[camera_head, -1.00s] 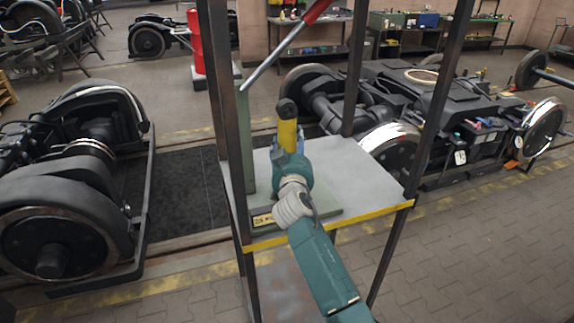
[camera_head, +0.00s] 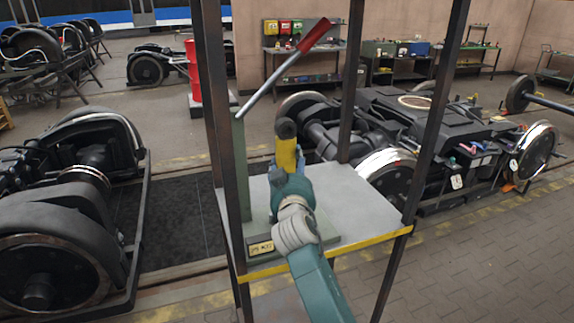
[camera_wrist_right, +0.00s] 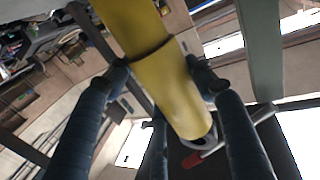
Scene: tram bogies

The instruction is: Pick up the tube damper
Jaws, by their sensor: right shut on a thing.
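The tube damper (camera_head: 286,152) is a yellow cylinder with a dark end on top, held roughly upright above the grey shelf (camera_head: 352,205). My right gripper (camera_head: 283,173) is shut on it, with the teal wrist just in front. In the right wrist view the dark fingers of the gripper (camera_wrist_right: 161,78) lie on both sides of the yellow damper (camera_wrist_right: 172,95), which has a metal eye at its end. In the head view its lower end is hidden behind my wrist, so I cannot tell whether it touches anything below. My left gripper is not in view.
Dark posts (camera_head: 412,150) frame the shelf. A green stand (camera_head: 240,165) with a red-handled lever (camera_head: 290,68) rises close left of the damper. A bogie (camera_head: 430,120) stands behind right, and a wheelset assembly (camera_head: 60,215) at left. The paved floor at lower right is clear.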

